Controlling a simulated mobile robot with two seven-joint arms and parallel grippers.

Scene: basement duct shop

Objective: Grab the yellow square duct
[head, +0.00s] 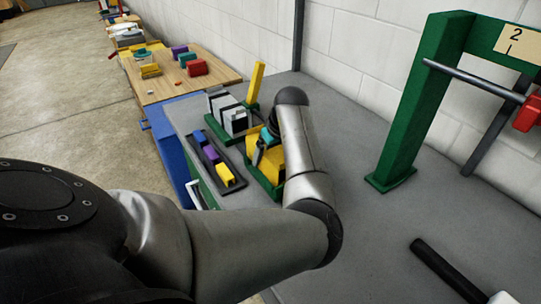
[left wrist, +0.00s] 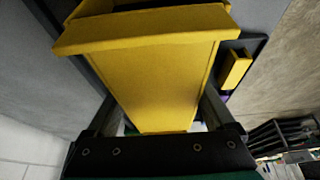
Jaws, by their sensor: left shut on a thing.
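The yellow square duct (left wrist: 170,80) fills the middle of the left wrist view, a broad box shape with a flared rim at its near end. My left gripper (left wrist: 158,118) is shut on it, with one dark finger along each side. In the head view, the yellow duct (head: 277,160) is partly hidden behind my left forearm, over a green holder on the grey bench. My left gripper (head: 262,150) is mostly hidden there too. I cannot tell whether the duct touches the holder.
A black tray (head: 240,183) with blue, purple and yellow pieces lies left of the duct. A green rack (head: 212,128) with grey plates and an upright yellow bar (head: 256,83) stand behind. A green frame (head: 410,110) rises at right.

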